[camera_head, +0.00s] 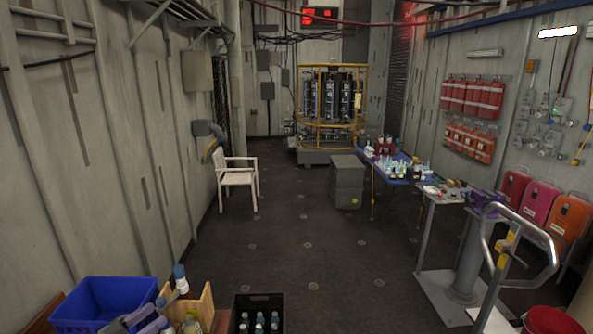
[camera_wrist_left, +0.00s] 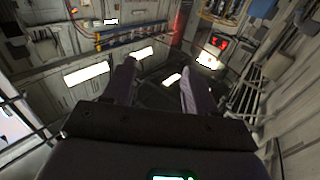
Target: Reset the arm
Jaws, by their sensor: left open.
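My left gripper (camera_head: 137,318) shows at the bottom left of the head view, in front of the blue bin. Only a small part of it shows there. In the left wrist view its two dark fingers (camera_wrist_left: 158,85) stand apart with nothing between them. Behind the fingers that view shows walls, lights and pipes, so the wrist camera is tilted up. My right gripper is in neither view.
Near the left gripper are a blue bin (camera_head: 97,289), a wooden box (camera_head: 203,303) with bottles and a black crate (camera_head: 259,298) of bottles. A white chair (camera_head: 238,179), grey cabinet (camera_head: 347,183) and blue table (camera_head: 397,179) stand farther off. The middle floor is clear.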

